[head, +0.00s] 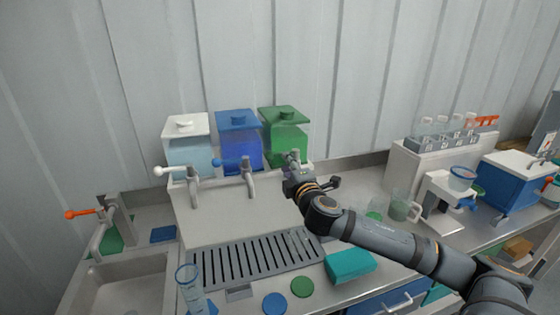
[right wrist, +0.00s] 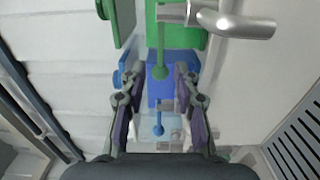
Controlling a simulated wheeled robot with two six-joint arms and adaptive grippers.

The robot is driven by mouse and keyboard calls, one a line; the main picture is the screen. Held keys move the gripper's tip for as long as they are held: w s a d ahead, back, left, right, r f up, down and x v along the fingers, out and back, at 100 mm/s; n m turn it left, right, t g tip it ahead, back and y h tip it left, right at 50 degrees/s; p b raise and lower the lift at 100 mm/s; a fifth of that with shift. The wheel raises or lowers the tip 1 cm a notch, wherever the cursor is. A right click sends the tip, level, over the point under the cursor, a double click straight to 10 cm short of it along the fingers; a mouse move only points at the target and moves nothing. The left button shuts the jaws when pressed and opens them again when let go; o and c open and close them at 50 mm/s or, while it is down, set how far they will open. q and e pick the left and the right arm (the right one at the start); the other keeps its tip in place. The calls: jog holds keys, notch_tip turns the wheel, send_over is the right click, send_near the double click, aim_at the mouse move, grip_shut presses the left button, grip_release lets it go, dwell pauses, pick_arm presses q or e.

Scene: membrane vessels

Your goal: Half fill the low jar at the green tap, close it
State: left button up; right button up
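The green tank (head: 285,132) stands at the right end of a row of three. The green tap's lever (right wrist: 160,70) lies between the fingers of my right gripper (right wrist: 158,92) in the right wrist view; I cannot tell whether they touch it. My right gripper (head: 311,186) is open in front of the green tap, partly hiding it in the head view. A faint clear vessel (head: 299,237), perhaps the low jar, shows at the right end of the drip grating; its level is unclear. A green disc (head: 302,287) and a blue disc (head: 275,302) lie in front. My left gripper is out of view.
White (head: 186,145) and blue (head: 238,138) tanks stand left of the green one. A tall glass (head: 190,287) stands front left, near the sink (head: 125,290). A teal block (head: 350,265) lies right of the grating (head: 235,265). A glass mug (head: 401,207) stands farther right.

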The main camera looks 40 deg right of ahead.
aim_at(280, 155)
jog(key=p+x, duration=0.2)
jog(key=x, duration=0.5)
jog(key=shift+d+r, duration=0.1)
jog(key=shift+w, duration=0.35)
jog(key=shift+c, duration=0.4)
grip_shut()
jog(key=shift+d, duration=0.1)
